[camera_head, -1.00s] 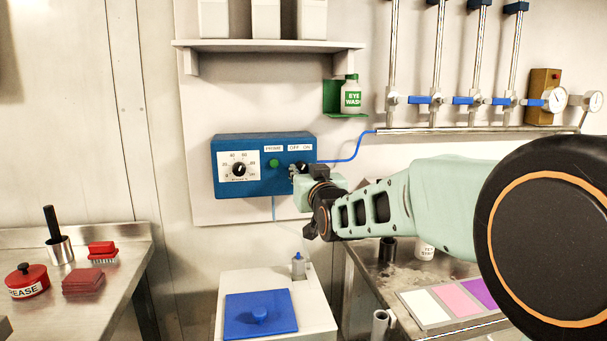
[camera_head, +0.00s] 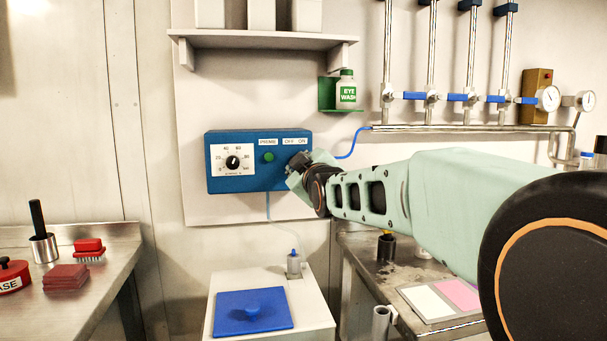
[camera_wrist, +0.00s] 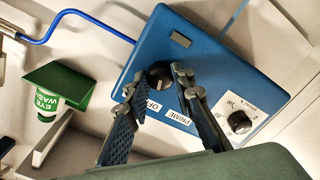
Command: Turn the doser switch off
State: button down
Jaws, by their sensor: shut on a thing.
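The blue doser box (camera_head: 218,178) is fixed to the wall panel. It carries a numbered dial, a green button under a PRIME label, and OFF and ON labels at its right. My gripper (camera_head: 298,165) is at the right end of its front, hiding the switch in the head view. In the wrist view, the dark round doser switch (camera_wrist: 159,75) lies between the two fingertips of my gripper (camera_wrist: 157,80). The fingers are shut on it, one at each side. The OFF label is partly covered by a finger. The switch's pointing direction cannot be made out.
A blue tube (camera_head: 352,149) runs from the box's right side to the pipes. The green eye wash holder (camera_head: 327,94) is above right. Below stands a white tank with a blue lid (camera_head: 252,312). Steel benches flank it left and right.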

jog(key=shift+n+b, duration=0.5)
jog(key=shift+n, duration=0.6)
jog(key=shift+r, duration=0.1)
jog(key=c, duration=1.7)
grip_release()
jog(key=shift+o, duration=0.2)
notch_tip(320, 180, up, 10)
